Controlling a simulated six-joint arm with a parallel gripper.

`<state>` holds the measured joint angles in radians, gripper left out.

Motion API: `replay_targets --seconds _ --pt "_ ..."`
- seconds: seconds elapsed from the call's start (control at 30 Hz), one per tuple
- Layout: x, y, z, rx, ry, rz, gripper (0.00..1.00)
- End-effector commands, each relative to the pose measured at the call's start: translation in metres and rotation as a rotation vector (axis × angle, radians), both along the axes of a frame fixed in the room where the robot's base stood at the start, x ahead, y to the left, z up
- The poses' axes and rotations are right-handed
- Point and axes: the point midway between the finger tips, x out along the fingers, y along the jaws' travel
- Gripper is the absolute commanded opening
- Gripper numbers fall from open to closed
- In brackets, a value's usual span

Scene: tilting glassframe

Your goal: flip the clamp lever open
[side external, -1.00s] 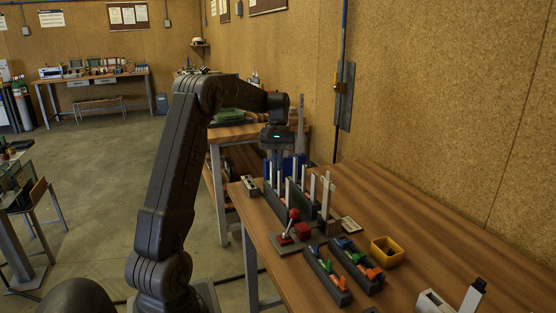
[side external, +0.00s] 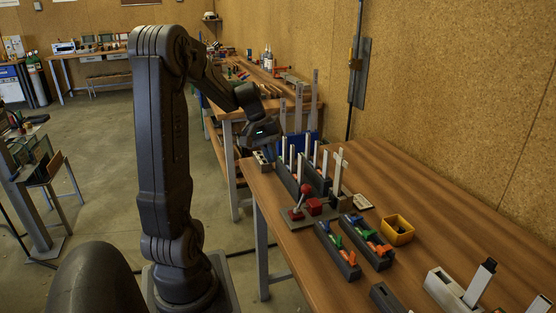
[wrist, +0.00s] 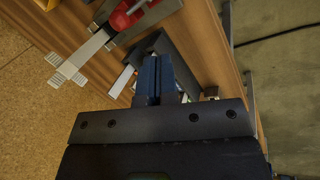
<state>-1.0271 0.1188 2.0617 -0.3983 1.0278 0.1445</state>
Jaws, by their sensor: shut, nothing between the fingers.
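The clamp lever (side external: 301,200) has a red ball knob and a thin metal shaft. In the wrist view a red part (wrist: 125,17), likely of the clamp, is at the top edge, cut off by the frame. My gripper (wrist: 147,72) is shut and empty, pointing down by the rack of upright white bars. In the side view my gripper's body is behind and left of the lever, apart from it; its fingertips are hard to make out.
A dark rack with upright white bars (side external: 291,157) stands behind the lever. A white cross-shaped post (side external: 338,172) rises to its right. Two dark trays (side external: 350,270) of coloured pieces and a yellow bin (side external: 398,232) are in front.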

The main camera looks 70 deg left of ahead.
Motion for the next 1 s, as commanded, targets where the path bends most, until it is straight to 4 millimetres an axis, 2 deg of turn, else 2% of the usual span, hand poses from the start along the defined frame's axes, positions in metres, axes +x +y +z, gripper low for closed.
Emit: replay_targets --seconds 0.2,0.4,0.63,1.0 --pt "0.012 -0.01 -0.044 -0.007 0.005 -0.002 0.0" --pt "0.023 -0.018 -0.079 -0.005 0.005 -0.003 0.0" --pt "0.049 -0.034 -0.079 -0.002 0.002 -0.003 0.0" --pt "0.055 -0.038 -0.079 -0.002 0.002 0.0 0.0"
